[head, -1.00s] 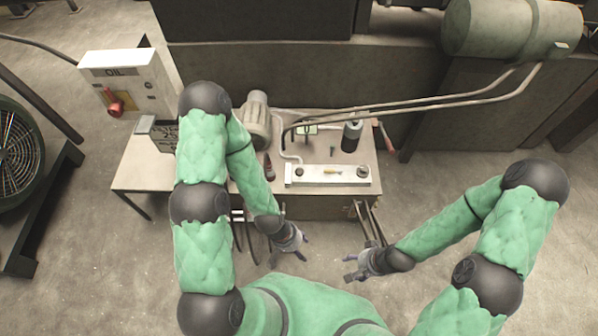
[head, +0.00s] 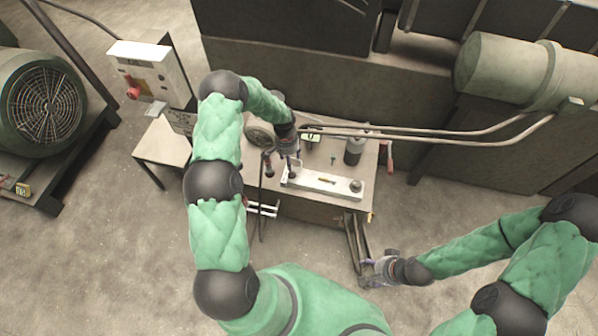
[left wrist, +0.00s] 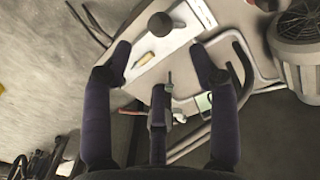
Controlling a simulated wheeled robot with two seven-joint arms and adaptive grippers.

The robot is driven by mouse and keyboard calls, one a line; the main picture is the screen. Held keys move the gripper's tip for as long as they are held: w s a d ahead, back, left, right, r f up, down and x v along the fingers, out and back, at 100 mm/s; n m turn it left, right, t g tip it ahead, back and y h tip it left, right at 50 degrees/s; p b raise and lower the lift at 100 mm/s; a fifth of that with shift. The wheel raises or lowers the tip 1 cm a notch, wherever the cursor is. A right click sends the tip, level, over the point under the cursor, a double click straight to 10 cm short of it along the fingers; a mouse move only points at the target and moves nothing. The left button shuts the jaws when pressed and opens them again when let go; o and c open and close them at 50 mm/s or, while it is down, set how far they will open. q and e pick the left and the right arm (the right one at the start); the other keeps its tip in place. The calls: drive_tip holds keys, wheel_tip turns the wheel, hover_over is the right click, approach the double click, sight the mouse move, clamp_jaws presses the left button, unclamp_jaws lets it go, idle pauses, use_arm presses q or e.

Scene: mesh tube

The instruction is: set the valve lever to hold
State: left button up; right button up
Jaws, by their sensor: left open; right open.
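I cannot tell for sure which part is the valve lever. A black ball knob (left wrist: 160,25) stands over the plate in the left wrist view, beyond and between my open fingers. My left gripper (head: 283,160) is open above the plate's left end; its fingers also show in the left wrist view (left wrist: 162,60). My right gripper (head: 374,270) is open and empty, low in front of the bench.
A dark cylinder (head: 354,149) stands at the bench's back right, beside a red handle (head: 388,157). Metal pipes (head: 430,135) run over the back. A white oil box (head: 148,72) with a red switch is at left. Floor in front is clear.

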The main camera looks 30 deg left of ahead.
sight(291, 173)
use_arm(q)
drive_tip(key=f+b, duration=0.1)
drive_tip(key=f, duration=0.6)
drive_tip(key=f+b, duration=0.1)
drive_tip(key=f, duration=0.2)
drive_tip(key=shift+d+f+b, duration=0.3)
drive_tip(key=shift+f+b, duration=0.05)
drive_tip(key=shift+f, duration=0.05)
clamp_jaws()
drive_tip(key=shift+r, duration=0.1)
